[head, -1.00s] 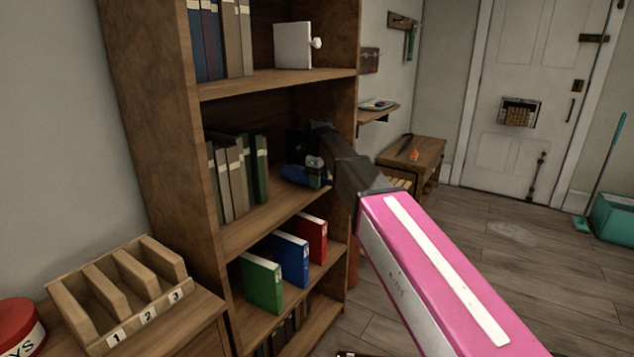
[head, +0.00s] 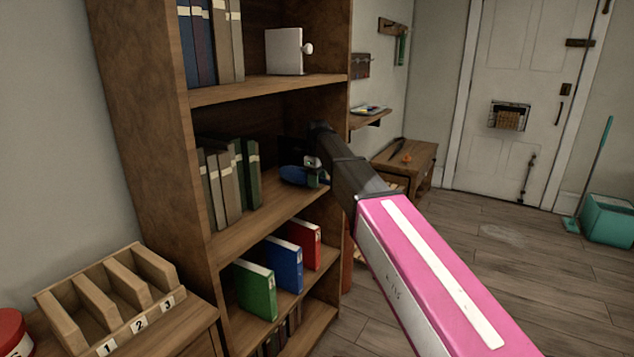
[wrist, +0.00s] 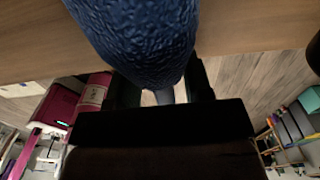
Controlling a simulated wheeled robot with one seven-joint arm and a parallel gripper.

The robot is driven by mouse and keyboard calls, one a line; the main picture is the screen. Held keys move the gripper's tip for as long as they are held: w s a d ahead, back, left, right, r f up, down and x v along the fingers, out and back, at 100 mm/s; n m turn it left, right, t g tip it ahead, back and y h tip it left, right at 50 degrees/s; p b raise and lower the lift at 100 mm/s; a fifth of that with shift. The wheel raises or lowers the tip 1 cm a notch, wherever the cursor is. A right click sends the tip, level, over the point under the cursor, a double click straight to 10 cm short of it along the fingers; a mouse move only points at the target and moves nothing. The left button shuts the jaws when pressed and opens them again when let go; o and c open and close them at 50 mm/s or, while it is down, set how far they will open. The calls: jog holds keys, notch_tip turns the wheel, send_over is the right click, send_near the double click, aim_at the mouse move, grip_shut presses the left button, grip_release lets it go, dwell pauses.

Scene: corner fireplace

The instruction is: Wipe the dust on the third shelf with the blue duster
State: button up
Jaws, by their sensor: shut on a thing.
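The blue duster (head: 294,177) is at the right end of the bookcase shelf (head: 262,218) that carries dark binders. My gripper (head: 311,168) is shut on it, reaching in from the right, partly hidden by my own arm. In the wrist view the duster's blue, ridged head (wrist: 140,35) fills the top middle, in front of a brown board (wrist: 245,22). My dark gripper fingers (wrist: 160,92) stand on either side of its lower part. I cannot tell whether the duster touches the shelf. No dust can be made out on the shelf.
Dark binders (head: 228,185) stand left of the duster. The board above (head: 270,88) holds books and a white box (head: 284,52). Green, blue and red binders (head: 284,262) stand below. The bookcase's right side (head: 338,100) is close to my arm.

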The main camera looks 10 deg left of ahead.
jog(key=shift+r, duration=2.7)
jog(key=shift+r, duration=1.5)
